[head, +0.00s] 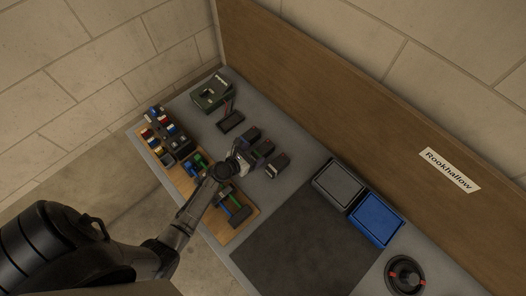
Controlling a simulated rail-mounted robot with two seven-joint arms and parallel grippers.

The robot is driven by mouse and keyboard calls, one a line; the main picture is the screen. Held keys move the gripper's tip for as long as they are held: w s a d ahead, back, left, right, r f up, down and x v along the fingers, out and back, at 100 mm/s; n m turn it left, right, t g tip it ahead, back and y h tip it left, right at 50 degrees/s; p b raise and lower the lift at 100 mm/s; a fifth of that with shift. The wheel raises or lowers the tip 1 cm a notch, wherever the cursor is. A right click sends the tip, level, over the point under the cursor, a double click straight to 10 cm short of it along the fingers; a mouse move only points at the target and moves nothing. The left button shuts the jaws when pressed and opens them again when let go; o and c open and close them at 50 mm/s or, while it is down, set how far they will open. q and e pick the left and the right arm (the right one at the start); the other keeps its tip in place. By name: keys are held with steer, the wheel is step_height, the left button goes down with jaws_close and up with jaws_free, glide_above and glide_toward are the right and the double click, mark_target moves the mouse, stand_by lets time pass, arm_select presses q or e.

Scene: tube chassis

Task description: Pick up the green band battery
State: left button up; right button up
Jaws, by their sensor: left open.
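Several dark battery-like blocks stand in a row on the grey bench, with one block (249,134) at the back and another block (278,165) at the front right. Their band colours are too small and dark to read, so I cannot tell which has the green band. My left gripper (246,160) is open, right at the near side of the row, and its fingers partly hide the middle block (264,148). I cannot tell whether it touches a block. My right gripper is out of view.
Wooden boards (248,222) along the near edge hold green, blue, red and yellow tools or parts. A dark green box (210,94) stands at the back. A grey tray (338,184), a blue tray (377,217) and a round dark object (404,275) lie right. The dark mat (305,245) is clear.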

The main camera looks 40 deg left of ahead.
mark_target(263, 149)
arm_select(q)
steer(key=shift+b+x, duration=0.45)
steer(key=shift+x, duration=2.1)
steer(key=shift+s+d, duration=0.1)
steer(key=shift+c, duration=0.2)
steer(key=c, duration=1.3)
steer(key=shift+r, duration=0.2)
